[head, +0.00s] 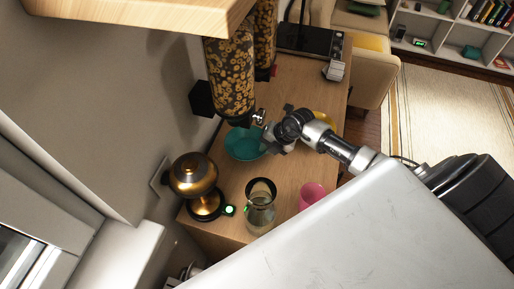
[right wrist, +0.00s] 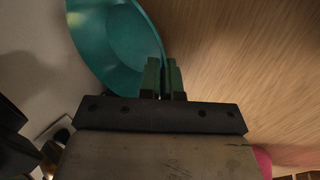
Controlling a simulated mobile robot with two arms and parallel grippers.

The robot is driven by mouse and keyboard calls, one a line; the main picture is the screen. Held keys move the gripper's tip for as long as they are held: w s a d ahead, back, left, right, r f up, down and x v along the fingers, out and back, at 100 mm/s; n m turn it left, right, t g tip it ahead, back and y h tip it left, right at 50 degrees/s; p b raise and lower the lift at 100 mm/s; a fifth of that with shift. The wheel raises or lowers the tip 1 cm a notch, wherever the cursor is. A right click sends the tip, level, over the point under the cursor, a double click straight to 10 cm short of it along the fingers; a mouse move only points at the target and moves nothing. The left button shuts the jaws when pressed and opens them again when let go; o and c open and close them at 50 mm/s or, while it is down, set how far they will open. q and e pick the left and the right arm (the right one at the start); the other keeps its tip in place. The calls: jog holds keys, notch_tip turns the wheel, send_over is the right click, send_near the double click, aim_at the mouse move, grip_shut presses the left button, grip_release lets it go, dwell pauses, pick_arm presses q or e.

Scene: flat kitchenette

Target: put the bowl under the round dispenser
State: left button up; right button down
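The teal bowl (head: 243,145) stands on the wooden counter, just in front of a clear cylindrical dispenser (head: 230,80) filled with ring-shaped pieces. The dispenser's lower end and dark spout overlap the bowl's far edge in the head view; whether the bowl is directly below cannot be told. My right gripper (head: 272,140) is at the bowl's right side. In the right wrist view the bowl (right wrist: 112,45) has its rim running between the two green-padded fingers (right wrist: 163,78), which are close together on it. My left gripper is not in view.
A second filled dispenser (head: 265,35) stands behind. A golden round appliance (head: 193,176), a glass jug (head: 260,212) and a pink cup (head: 312,195) stand nearer. A yellow item (head: 324,119) is partly hidden behind my right arm. A dark appliance (head: 308,40) is at the back.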

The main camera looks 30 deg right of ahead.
aim_at(254, 150)
jog(key=w+a, duration=0.1)
jog(key=w+a+b, duration=0.1)
jog(key=shift+w+a, duration=0.15)
jog(key=shift+w, duration=0.15)
jog(key=shift+f+b, duration=0.8)
jog(key=shift+f, duration=0.05)
jog(key=shift+s+r, duration=0.1)
jog(key=shift+s, duration=0.1)
jog(key=c, duration=1.3)
grip_release()
jog(key=shift+c, duration=0.2)
jog(key=shift+d, duration=0.2)
